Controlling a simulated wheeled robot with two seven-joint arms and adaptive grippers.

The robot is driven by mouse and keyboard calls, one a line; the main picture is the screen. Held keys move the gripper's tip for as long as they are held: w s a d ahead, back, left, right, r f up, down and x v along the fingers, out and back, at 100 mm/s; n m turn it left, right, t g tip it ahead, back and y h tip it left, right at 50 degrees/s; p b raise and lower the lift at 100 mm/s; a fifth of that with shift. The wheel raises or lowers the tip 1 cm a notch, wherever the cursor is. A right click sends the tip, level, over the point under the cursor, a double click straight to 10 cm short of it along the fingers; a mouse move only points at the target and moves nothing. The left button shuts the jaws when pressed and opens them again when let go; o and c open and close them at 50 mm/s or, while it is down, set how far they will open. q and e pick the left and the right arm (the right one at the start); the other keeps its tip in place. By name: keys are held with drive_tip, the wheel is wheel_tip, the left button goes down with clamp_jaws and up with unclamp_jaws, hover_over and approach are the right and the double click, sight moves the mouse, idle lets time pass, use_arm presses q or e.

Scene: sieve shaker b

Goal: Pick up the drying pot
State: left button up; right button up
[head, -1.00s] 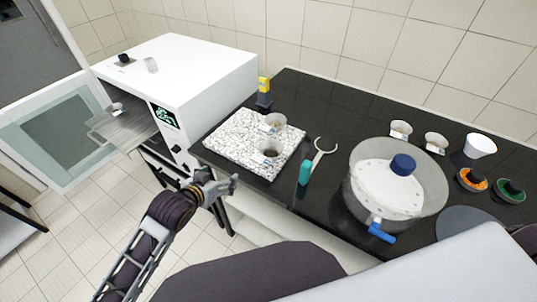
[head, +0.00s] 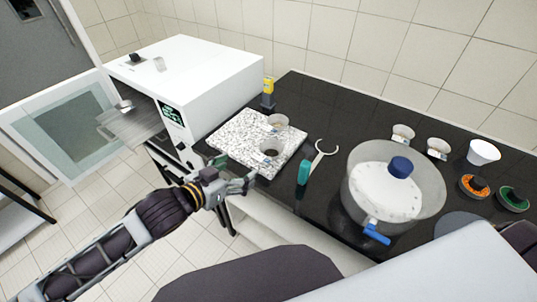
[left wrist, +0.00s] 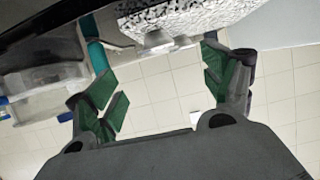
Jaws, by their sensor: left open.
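Two small pots with labels stand on the speckled stone slab (head: 231,136): a rear pot (head: 278,121) and a front pot (head: 269,153). Another small pot (head: 124,106) sits on the wire shelf of the open oven. I cannot tell from the pictures which one is the drying pot. My left gripper (head: 238,173) is open and empty, just off the counter's front edge, left of and below the front pot. In the left wrist view, a grey pot (left wrist: 157,40) at the slab's edge shows beyond and between the open green-padded fingers (left wrist: 160,88). My right gripper is not in view.
The white oven (head: 205,80) stands left with its glass door (head: 75,125) open. Right of the slab are a teal-handled tool (head: 304,172) and a large clear bowl (head: 395,190) with a blue knob. Smaller cups and coloured discs lie further right.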

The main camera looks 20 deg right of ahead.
use_arm(q)
drive_tip(key=shift+s, duration=0.2)
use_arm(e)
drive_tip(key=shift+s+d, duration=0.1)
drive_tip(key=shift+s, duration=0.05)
use_arm(q)
drive_tip(key=shift+w, duration=0.15)
approach(262, 156)
drive_tip(key=shift+x, duration=1.65)
drive_tip(key=shift+w+d+f, duration=0.25)
drive_tip(key=shift+w+d, duration=0.15)
drive_tip(key=shift+d, duration=0.1)
drive_tip(key=shift+w+d+f, duration=0.15)
drive_tip(key=shift+d, duration=0.05)
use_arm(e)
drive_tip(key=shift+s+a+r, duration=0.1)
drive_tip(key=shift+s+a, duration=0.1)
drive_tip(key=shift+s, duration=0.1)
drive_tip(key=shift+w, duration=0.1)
